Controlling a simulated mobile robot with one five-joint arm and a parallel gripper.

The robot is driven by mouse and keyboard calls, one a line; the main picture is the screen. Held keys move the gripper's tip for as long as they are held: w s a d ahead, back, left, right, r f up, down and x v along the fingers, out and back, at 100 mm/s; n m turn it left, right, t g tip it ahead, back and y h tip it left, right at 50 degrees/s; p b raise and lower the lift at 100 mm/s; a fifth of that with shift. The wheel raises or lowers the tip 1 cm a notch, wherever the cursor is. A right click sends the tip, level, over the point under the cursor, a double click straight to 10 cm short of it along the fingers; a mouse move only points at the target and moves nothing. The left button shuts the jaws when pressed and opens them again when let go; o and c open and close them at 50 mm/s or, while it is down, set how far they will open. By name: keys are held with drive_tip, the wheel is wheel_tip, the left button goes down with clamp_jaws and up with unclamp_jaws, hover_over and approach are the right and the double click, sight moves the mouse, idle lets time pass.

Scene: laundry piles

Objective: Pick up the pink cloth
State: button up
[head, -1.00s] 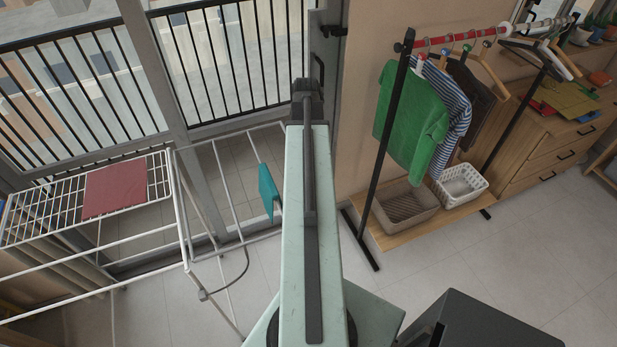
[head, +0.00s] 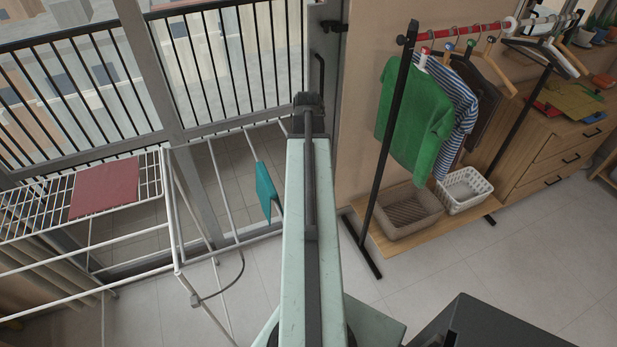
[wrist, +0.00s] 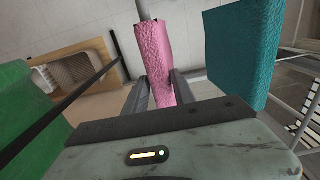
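The pink cloth (wrist: 154,55) hangs down over a pale bar in the wrist view. Its lower part lies between the two grey fingers of my gripper (wrist: 161,88). The fingers are spread apart, one on each side of the cloth; whether they touch it is hard to tell. In the head view my gripper (head: 308,103) is a small dark shape at the far end of my arm, and the pink cloth is hidden there.
A teal cloth (head: 266,190) hangs on the white drying rack (head: 222,188) just beside my gripper; it looms close in the wrist view (wrist: 240,50). A red cloth (head: 105,188) lies on the rack's left wing. A clothes rail with a green shirt (head: 415,115) stands right.

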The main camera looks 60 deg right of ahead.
clamp_jaws()
idle(1.1)
